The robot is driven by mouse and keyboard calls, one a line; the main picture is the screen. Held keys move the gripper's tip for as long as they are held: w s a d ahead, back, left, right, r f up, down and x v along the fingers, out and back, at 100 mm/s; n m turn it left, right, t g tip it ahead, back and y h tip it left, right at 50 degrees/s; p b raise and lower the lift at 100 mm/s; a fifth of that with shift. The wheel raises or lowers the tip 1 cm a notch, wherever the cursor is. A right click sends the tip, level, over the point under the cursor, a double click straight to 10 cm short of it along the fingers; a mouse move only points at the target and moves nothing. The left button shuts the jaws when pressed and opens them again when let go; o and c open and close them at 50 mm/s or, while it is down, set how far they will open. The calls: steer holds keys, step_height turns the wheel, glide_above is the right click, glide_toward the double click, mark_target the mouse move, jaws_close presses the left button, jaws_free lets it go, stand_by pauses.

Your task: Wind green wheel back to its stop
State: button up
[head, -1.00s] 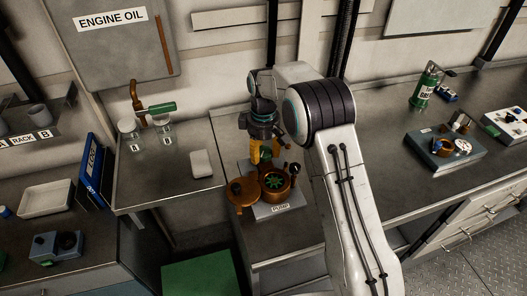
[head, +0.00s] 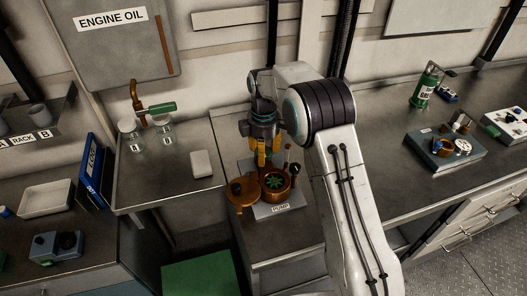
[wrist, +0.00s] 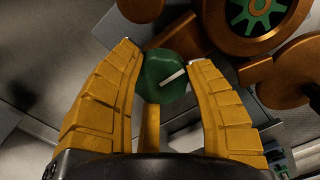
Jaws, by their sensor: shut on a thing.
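The green wheel (wrist: 163,80) is a dark green, faceted knob with a white pointer line, seen in the wrist view. The line points to the right and slightly up. My gripper (wrist: 166,66) has its two yellow fingers closed around the wheel, one on each side. In the head view my gripper (head: 265,158) points down behind the copper pump housing (head: 277,196), and the wheel is hidden there. The pump's green impeller (wrist: 254,14) shows at the top right of the wrist view, apart from the fingers.
The pump stands on a grey plate labelled PUMP (head: 268,212). A round copper cover (head: 241,190) sits at its left and a dark-knobbed lever (head: 295,168) at its right. A white block (head: 202,163) and two glass jars (head: 130,133) stand on the bench to the left.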

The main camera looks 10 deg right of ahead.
steer(key=shift+s+f, duration=0.15)
steer(key=shift+f, duration=0.05)
steer(key=o, duration=0.9)
steer(key=shift+o, duration=0.2)
steer(key=shift+r, duration=0.1)
steer(key=shift+r, duration=0.15)
step_height(320, 180, up, 12)
stand_by(0.3)
